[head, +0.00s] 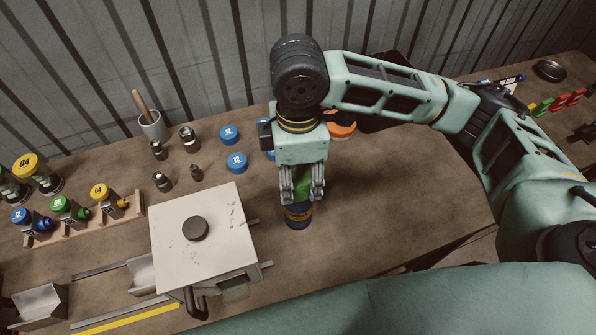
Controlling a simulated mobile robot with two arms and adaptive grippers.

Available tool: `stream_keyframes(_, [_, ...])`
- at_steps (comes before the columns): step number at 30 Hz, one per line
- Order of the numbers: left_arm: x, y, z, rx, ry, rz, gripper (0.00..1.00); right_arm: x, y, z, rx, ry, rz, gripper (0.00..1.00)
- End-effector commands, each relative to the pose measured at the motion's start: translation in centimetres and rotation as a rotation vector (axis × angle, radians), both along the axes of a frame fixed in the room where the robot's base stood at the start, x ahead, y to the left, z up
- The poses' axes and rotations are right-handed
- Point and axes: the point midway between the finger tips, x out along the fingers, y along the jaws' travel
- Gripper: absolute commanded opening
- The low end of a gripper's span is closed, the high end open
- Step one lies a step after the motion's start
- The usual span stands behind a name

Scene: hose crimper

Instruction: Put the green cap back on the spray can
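My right gripper (302,196) points down over the middle of the table, its two metal fingers close together. A green piece that looks like the green cap (310,178) shows between the fingers, mostly hidden by them. Just below the fingertips stands a dark blue can with a yellow band, apparently the spray can (298,218). Its top is hidden by the fingers, so I cannot tell whether the cap touches it. My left gripper is not in view.
A white crimper box (205,241) stands left of the can. Blue-lidded pieces (237,161), metal fittings (162,181) and a cup with a handle (153,126) are behind. A wooden rack (90,224) is at left. The table right of the can is clear.

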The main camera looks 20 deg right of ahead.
Motion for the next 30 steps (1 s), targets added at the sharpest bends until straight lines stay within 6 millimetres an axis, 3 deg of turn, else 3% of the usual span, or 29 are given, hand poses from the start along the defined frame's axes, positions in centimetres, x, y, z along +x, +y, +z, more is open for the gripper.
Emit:
stream_keyframes(6, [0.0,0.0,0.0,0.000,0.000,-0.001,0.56,0.0,0.0,0.0,0.000,0.000,0.000,0.70])
stream_keyframes(17, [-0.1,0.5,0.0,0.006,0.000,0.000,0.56,0.1,0.0,0.6,0.000,-0.002,0.000,0.70])
stream_keyframes(20, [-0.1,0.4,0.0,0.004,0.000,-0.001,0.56,0.1,0.1,1.8,0.001,-0.003,0.001,0.70])
stream_keyframes(30, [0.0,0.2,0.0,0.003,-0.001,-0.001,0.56,0.1,0.0,9.1,0.000,-0.006,0.001,0.70])
